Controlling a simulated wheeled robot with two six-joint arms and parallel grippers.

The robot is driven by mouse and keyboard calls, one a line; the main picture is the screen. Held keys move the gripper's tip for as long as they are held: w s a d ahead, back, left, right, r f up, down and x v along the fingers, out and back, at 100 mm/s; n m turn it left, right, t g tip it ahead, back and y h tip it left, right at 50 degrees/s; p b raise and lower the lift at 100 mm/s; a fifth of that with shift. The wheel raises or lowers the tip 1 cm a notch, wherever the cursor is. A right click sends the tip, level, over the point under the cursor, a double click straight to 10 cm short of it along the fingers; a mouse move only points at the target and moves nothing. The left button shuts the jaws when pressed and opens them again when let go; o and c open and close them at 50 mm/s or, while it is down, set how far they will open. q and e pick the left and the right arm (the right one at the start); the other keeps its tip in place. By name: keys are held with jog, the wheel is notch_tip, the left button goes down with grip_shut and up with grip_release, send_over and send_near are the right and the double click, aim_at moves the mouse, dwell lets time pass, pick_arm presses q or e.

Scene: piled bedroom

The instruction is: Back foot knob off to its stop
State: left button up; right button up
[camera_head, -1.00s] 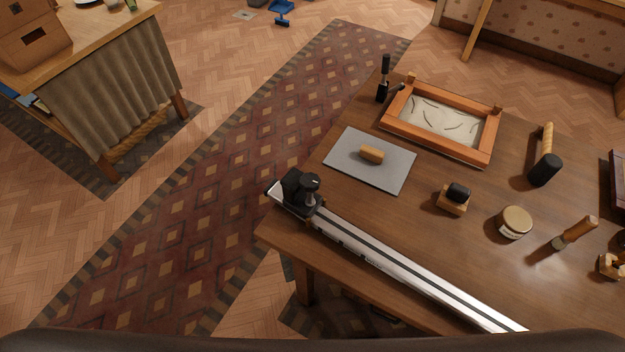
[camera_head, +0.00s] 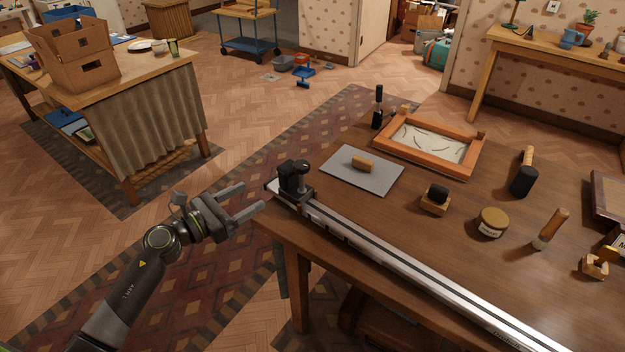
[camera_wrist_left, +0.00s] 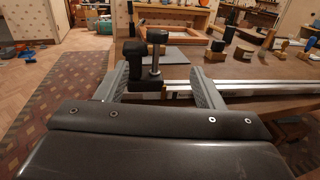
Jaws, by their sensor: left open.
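A long silver rail (camera_head: 390,250) lies along the near edge of the wooden table. A black clamp-like foot (camera_head: 296,188) sits at its far left end, with a dark round knob on top (camera_head: 301,167). In the left wrist view the foot (camera_wrist_left: 137,76) shows beyond the fingers, with a knob (camera_wrist_left: 157,37) on a metal stem at its right. My left gripper (camera_head: 253,198) is open and empty, just left of the foot and apart from it. In the left wrist view its fingers (camera_wrist_left: 163,84) frame the foot from both sides. My right gripper is out of view.
On the table are a grey mat (camera_head: 345,176) with a wooden block, an orange-framed tray (camera_head: 387,158), a black-headed mallet (camera_head: 523,181), a jar (camera_head: 492,223) and a brush (camera_head: 550,230). Patterned rug floor lies left of the table, under my left arm.

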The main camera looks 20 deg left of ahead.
pick_arm(q)
jog(key=p, duration=0.2)
send_near(294, 170)
jog(key=p+x, duration=0.1)
jog(key=x, duration=1.1)
jog(key=shift+d, duration=0.1)
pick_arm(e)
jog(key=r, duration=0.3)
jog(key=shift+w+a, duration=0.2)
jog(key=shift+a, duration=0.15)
pick_arm(q)
jog(key=c, duration=1)
